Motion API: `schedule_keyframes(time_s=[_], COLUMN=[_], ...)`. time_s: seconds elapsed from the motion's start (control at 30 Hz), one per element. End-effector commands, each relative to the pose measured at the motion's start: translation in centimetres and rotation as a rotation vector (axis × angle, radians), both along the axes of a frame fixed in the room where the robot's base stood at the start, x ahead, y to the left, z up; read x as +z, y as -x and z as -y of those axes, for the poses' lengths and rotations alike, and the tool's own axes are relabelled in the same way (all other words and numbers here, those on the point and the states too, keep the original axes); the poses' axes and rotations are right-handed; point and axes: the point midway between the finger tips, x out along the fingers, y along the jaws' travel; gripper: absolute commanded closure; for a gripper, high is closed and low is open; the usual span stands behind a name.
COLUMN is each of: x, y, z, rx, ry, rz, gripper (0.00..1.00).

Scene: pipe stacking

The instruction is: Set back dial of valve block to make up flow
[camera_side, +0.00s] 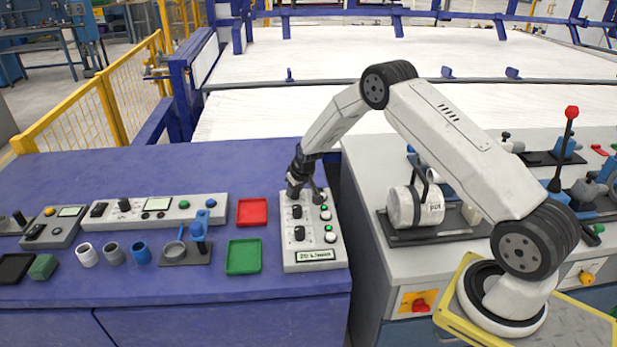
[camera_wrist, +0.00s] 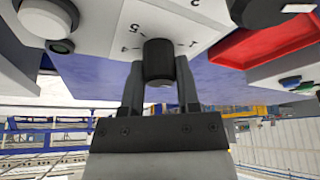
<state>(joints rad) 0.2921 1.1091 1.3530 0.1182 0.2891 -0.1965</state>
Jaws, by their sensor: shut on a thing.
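The valve block (camera_side: 314,247) is a white box near the right edge of the blue bench, with a row of black dials and small lit green and white buttons. My gripper (camera_side: 301,190) is at its back end, pointing down and covering the back dial in the side view. In the wrist view, the black back dial (camera_wrist: 158,60) sits between my two fingers, which are closed on its sides. Printed numerals and ticks ring it on the white face; the pointer mark is not visible. The middle dial (camera_side: 297,211) and front dial (camera_side: 299,233) stand free.
A red tray (camera_side: 252,211) and a green tray (camera_side: 243,256) lie left of the block. A long control panel (camera_side: 160,209), several cups and a small blue-handled device (camera_side: 199,238) are further left. A grey bench (camera_side: 374,260) with a white cylinder (camera_side: 405,207) is to the right.

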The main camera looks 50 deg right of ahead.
Motion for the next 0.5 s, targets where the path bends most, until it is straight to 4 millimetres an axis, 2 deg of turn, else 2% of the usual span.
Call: schedule_keyframes(time_s=[0.5], x=[-0.03], y=[0.07], z=[-0.02], rx=[-0.223], ry=[0.001], rz=[-0.003], gripper=[1.0])
